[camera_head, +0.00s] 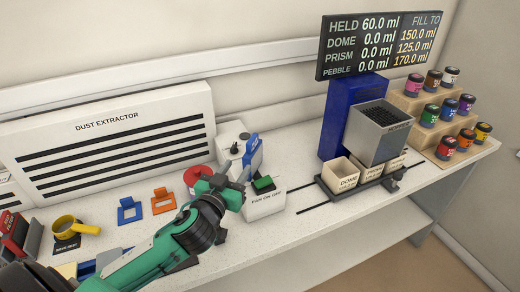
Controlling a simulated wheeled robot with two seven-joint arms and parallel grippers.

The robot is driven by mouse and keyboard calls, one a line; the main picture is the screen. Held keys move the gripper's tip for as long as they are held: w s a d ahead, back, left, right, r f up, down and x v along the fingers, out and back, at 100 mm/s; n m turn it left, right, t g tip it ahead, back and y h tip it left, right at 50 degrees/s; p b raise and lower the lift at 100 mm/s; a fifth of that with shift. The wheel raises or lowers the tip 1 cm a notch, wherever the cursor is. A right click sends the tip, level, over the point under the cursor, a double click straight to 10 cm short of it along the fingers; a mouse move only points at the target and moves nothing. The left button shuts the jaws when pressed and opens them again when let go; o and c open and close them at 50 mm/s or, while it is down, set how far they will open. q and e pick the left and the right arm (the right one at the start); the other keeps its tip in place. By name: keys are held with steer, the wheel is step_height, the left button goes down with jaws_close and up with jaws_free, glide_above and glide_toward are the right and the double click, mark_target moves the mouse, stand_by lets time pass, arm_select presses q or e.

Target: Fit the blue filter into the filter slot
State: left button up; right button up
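The blue filter (253,149) is an upright flat panel with a blue face and a pale edge, right of the middle of the dust extractor. My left gripper (239,178) reaches in from the lower left, and its fingertips meet the filter's lower left edge. It appears shut on the filter, though the fingers are small and partly hidden. The filter is at the back left of the white box marked FAN ON OFF (265,207). The filter slot is not clearly visible, and I cannot tell whether the filter's lower edge is in it. My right gripper is not in view.
The dust extractor (110,128) stands behind. Blue (129,213) and orange (163,204) holders, a red disc (198,176) and a yellow cup (65,226) are on the left. The cups on rails (340,179), hopper (376,135) and coloured jars (429,116) are on the right.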

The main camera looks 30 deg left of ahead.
arm_select(q)
steer(key=r, duration=0.2)
steer(key=p, duration=0.2)
glide_toward(256, 135)
steer(key=shift+w+a+f, duration=0.15)
steer(key=shift+w+f, duration=0.45)
steer(key=shift+w, duration=0.05)
steer(key=shift+w+a+r+p, duration=0.1)
steer(key=shift+w+r+p, duration=0.1)
steer(key=shift+w+p, duration=0.6)
steer(key=w, duration=0.2)
steer(key=w+p, duration=0.1)
steer(key=w, duration=0.1)
steer(key=shift+a+r+p, duration=0.1)
steer(key=shift+a+p, duration=0.1)
steer(key=shift+p, duration=0.1)
steer(key=shift+w, duration=0.6)
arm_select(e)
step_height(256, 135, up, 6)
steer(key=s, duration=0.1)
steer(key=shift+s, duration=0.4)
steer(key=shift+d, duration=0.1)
arm_select(q)
jaws_close()
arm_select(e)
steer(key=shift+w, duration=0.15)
